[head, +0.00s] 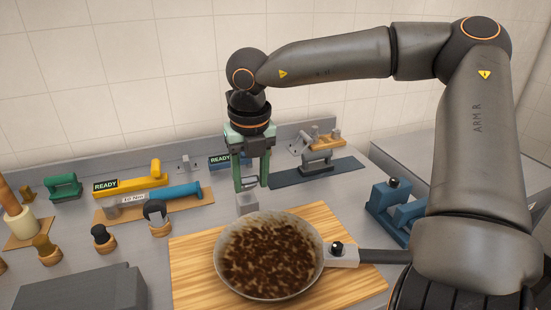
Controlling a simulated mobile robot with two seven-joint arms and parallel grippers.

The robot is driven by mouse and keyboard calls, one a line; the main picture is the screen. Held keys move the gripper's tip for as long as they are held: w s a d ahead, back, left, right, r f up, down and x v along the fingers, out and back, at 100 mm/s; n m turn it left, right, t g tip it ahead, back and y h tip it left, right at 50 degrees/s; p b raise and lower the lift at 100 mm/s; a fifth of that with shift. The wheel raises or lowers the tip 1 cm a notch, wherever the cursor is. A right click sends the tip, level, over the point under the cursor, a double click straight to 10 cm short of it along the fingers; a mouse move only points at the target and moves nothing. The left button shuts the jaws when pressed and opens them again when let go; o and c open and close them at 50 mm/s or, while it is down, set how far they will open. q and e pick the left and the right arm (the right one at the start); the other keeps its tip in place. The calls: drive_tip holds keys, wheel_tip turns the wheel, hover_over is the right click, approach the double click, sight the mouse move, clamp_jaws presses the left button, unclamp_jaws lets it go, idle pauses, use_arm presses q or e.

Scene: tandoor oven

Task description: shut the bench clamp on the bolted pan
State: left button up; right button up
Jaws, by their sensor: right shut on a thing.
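The pan (268,258), with a brown, scorched-looking inside, lies on a wooden board. A grey bracket (343,254) with a black knob joins its handle on the right. At the pan's back rim stands a small grey block (247,202) with metal parts above it, which I take for the bench clamp. My right gripper (251,184) points down over it with its green fingers shut on a metal part of the clamp. The fingers partly hide the clamp, so I cannot tell whether it presses on the pan. My left gripper is out of view.
A blue device (394,208) stands right of the board, near my right arm. Yellow (130,185) and blue (175,192) handled tools lie at the left, with several small knobbed pieces before them. Another lever device (318,160) stands on a dark mat behind.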

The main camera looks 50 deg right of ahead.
drive_tip(key=shift+s+f, duration=0.15)
drive_tip(key=shift+f, duration=0.05)
drive_tip(key=shift+s+a+f+b, duration=0.35)
drive_tip(key=shift+s+f+b, duration=0.25)
drive_tip(key=shift+b, duration=0.5)
drive_tip(key=shift+w, duration=0.1)
drive_tip(key=shift+f, duration=0.15)
drive_tip(key=shift+s+a+f+b, duration=0.25)
drive_tip(key=shift+s+f+b, duration=0.2)
drive_tip(key=shift+f+b, duration=0.55)
drive_tip(key=shift+r, duration=0.2)
drive_tip(key=shift+s+a+f+b, duration=0.1)
drive_tip(key=shift+s+f+b, duration=0.05)
drive_tip(key=shift+f+b, duration=0.4)
drive_tip(key=shift+s+a+f+b, duration=0.15)
drive_tip(key=shift+f+b, duration=0.2)
drive_tip(key=shift+b, duration=0.35)
drive_tip(key=shift+d, duration=0.1)
